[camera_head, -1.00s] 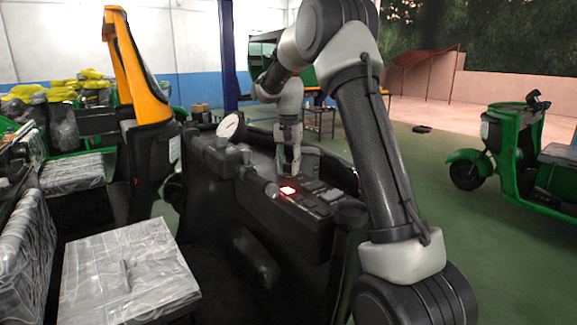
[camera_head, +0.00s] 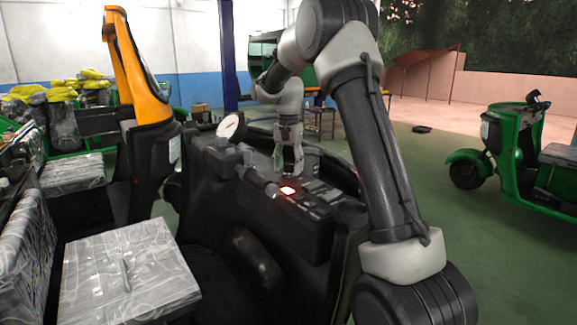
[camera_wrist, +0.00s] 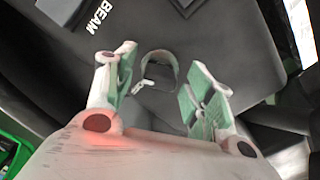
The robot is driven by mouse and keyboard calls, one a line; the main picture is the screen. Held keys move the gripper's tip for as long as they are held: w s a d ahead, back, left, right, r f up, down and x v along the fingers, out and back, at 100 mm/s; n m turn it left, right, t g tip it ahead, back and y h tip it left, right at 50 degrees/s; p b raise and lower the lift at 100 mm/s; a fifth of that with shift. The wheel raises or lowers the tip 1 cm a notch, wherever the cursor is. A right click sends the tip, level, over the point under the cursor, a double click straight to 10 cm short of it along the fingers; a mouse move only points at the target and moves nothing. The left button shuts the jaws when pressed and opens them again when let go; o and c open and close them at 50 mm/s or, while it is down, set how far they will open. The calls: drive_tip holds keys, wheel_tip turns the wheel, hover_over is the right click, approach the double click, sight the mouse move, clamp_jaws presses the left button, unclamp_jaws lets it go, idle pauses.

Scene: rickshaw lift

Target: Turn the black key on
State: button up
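My gripper (camera_wrist: 160,60) is open over the black dashboard, with its green-padded fingers apart to the left and right. Between the fingers in the wrist view is a dark raised ring, with a small pale metallic piece at its lower left. This appears to be the key area (camera_wrist: 158,66), but the key's shape and turn are hard to make out. No contact between fingers and key shows. In the head view my gripper (camera_head: 288,160) points down at the dashboard (camera_head: 285,225), and the key cannot be made out there.
A lit red switch (camera_head: 287,190) sits on the dashboard near my gripper. A round gauge (camera_head: 229,127) stands at its far left. A plastic-covered seat (camera_head: 130,270) is at the front left.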

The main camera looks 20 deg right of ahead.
wheel_tip(320, 180, up, 12)
idle(0.6)
idle(0.4)
drive_tip(key=s+f+n, duration=0.3)
drive_tip(key=f+n, duration=0.1)
drive_tip(key=f, duration=0.1)
drive_tip(key=s+a+n+t, duration=0.2)
drive_tip(key=s+n+t, duration=0.2)
drive_tip(key=s, duration=3.1)
drive_tip(key=shift+s+r+n, duration=0.15)
drive_tip(key=shift+r+n, duration=0.3)
drive_tip(key=shift+n, duration=0.55)
